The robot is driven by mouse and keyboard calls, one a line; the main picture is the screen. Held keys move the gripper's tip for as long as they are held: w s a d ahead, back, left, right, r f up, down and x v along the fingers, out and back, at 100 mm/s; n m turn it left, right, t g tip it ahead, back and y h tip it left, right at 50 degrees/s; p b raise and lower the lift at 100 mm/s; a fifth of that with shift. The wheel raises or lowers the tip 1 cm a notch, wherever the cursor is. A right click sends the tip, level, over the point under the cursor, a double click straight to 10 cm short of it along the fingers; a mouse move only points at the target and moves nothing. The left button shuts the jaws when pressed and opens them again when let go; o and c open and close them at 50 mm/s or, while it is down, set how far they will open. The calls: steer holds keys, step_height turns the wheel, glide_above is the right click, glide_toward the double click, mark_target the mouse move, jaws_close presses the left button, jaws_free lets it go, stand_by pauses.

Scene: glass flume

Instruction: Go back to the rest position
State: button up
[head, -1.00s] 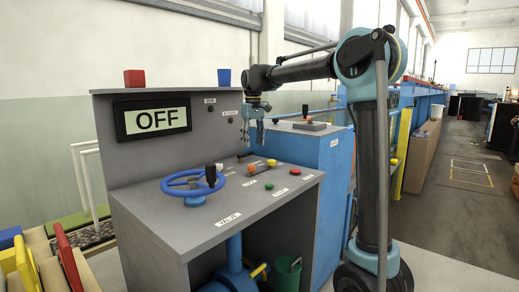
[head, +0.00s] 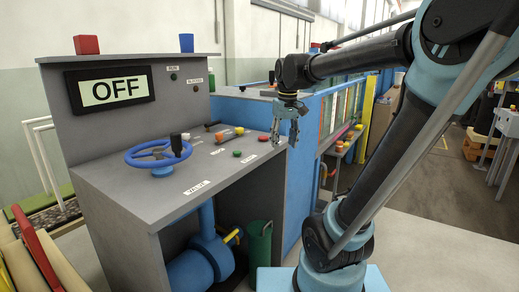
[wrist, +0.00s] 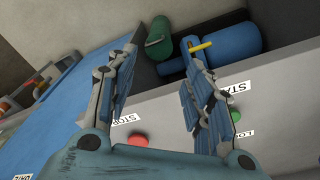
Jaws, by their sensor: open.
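My gripper (head: 284,138) hangs from my outstretched arm at the right edge of the grey control console (head: 150,212). Its fingers are apart with nothing between them. The display (head: 110,90) reads OFF.
A red block (head: 86,44) and a blue block (head: 186,42) stand on the console's upper ledge. A green bin (head: 259,242) and a blue pipe (head: 200,263) are under the console. A blue cabinet (head: 310,150) stands behind my gripper.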

steer(key=s+d+f+m, duration=0.2)
steer(key=s+d+f, duration=0.3)
steer(key=s+f, duration=0.3)
steer(key=s+d+f+m+t, duration=0.1)
steer(key=s+d+f, duration=0.4)
steer(key=s+f, duration=0.4)
step_height(320, 180, down, 2)
steer(key=shift+f+m, duration=0.1)
steer(key=shift+m, duration=0.3)
steer(key=shift+d, duration=0.1)
steer(key=shift+w+f, duration=0.15)
steer(key=shift+w, duration=0.25)
steer(key=shift+d, duration=0.1)
stand_by(0.3)
